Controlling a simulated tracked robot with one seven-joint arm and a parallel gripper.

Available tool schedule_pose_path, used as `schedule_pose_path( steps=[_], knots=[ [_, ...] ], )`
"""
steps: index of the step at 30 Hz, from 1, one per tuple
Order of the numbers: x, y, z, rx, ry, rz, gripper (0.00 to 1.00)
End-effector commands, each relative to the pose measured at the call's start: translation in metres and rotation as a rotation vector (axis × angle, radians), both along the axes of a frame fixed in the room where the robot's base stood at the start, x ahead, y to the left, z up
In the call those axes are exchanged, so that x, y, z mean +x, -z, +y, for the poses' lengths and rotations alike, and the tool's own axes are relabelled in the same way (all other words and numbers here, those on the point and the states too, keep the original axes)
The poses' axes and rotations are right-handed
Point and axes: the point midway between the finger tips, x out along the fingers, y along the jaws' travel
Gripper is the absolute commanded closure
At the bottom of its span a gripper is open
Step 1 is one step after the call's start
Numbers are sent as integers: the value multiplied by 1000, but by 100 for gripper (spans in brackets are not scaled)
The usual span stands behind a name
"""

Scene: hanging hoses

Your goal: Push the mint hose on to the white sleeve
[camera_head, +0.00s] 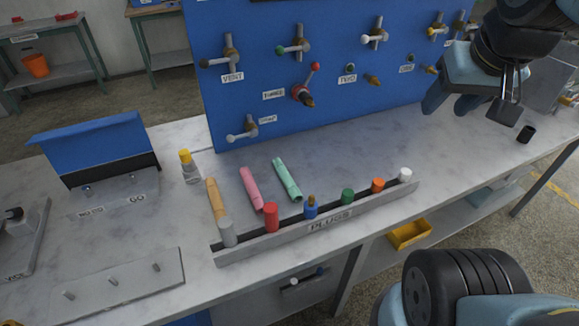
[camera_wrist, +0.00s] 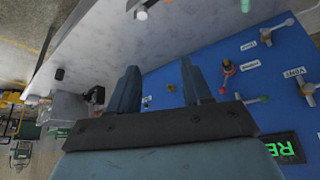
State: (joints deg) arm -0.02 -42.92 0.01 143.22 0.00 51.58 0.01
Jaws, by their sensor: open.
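The mint hose (camera_head: 287,179) is a short tube lying on the grey bench top, behind the plug rack and right of the pink hose. I cannot pick out a white sleeve for certain. A pale white-tipped fitting (camera_head: 241,131) sits low on the blue panel, and a white plug (camera_head: 405,174) stands at the right end of the rack. My gripper (camera_head: 450,104) is high at the right, in front of the panel and far from the mint hose. It also shows in the wrist view (camera_wrist: 158,88), with its fingers apart and nothing between them.
The blue panel (camera_head: 300,110) carries several valves and nozzles. A pink hose (camera_head: 251,188) and an orange hose (camera_head: 215,198) lie nearby. The plug rack (camera_head: 330,225) runs along the front. A blue-backed stand (camera_head: 92,148) is at left. Bench right of the mint hose is mostly clear.

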Motion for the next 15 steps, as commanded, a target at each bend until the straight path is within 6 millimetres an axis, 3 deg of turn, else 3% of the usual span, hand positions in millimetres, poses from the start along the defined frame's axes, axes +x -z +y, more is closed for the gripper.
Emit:
schedule_pose_path(
  steps=[5, 15],
  knots=[
    [11, 2, 7, -4, -20, 24, 39],
    [67, 24, 59, -27, -119, 140, 39]
  ],
)
